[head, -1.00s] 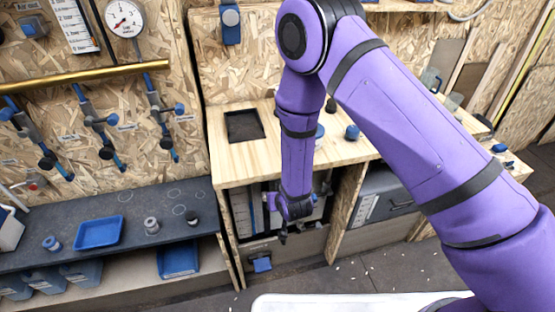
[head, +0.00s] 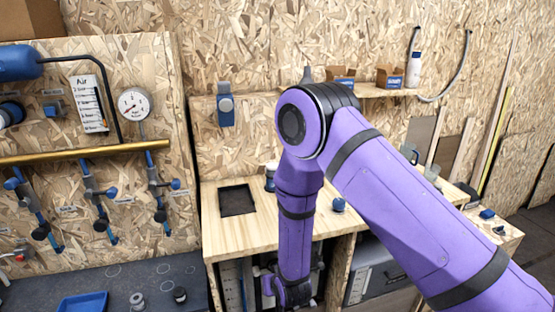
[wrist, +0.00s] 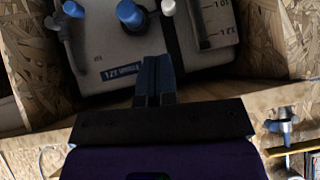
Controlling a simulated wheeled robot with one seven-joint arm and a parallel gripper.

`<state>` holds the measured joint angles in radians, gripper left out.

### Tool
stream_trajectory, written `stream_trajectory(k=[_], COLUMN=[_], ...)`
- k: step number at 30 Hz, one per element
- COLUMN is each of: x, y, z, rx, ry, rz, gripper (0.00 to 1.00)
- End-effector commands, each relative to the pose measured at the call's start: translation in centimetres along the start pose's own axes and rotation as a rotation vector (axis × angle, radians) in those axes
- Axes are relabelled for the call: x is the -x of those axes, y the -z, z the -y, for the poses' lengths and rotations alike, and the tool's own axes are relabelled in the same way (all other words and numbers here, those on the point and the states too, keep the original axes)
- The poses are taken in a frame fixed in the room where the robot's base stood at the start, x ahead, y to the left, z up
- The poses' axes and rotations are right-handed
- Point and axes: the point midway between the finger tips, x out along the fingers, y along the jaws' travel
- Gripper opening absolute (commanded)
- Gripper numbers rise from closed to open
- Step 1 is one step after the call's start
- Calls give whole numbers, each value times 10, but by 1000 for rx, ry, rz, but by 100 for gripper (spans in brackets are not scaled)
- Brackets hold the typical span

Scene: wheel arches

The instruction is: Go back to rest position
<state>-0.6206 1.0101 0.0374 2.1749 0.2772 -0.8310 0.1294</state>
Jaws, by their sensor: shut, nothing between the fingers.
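My purple arm hangs down in front of the wooden workbench (head: 235,232) in the head view. My gripper is at the lower end of the arm, near the bottom edge of that view, and its fingertips are cut off or too small to make out there. In the wrist view my gripper (wrist: 154,78) shows its two dark fingers together, with nothing between them. The fingers point toward a grey case (wrist: 115,70) with blue and white knobs, which stands beyond them. I cannot tell the exact gap between fingertips and case.
A square hole (head: 237,200) is cut in the bench top. A blue knob (head: 338,205) stands on the bench. A dark shelf (head: 40,290) at the left holds a blue tray (head: 83,304). A brass pipe (head: 85,153) with valves runs along the left wall.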

Motion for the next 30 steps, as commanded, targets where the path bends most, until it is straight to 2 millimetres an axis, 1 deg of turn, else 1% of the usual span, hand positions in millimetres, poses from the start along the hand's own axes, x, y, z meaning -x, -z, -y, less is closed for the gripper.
stream_trajectory(k=[8, 14, 17, 18, 20, 21, 23, 24, 26, 30], x=[19, 44, 65, 75, 91, 102, 120, 131, 150, 194], y=[35, 72, 98, 110, 126, 136, 149, 158, 170, 194], z=[-7, -16, -25, -29, -35, -40, -47, -52, -59, -77], rx=[-17, -33, -44, -49, -55, -59, -64, -68, -72, -80], ry=[-2, -3, -6, -7, -9, -10, -13, -15, -18, -28], rz=[12, 28, 39, 45, 53, 60, 69, 74, 84, 103], gripper=[0, 0, 0, 0, 0, 0, 0, 0, 0, 0])
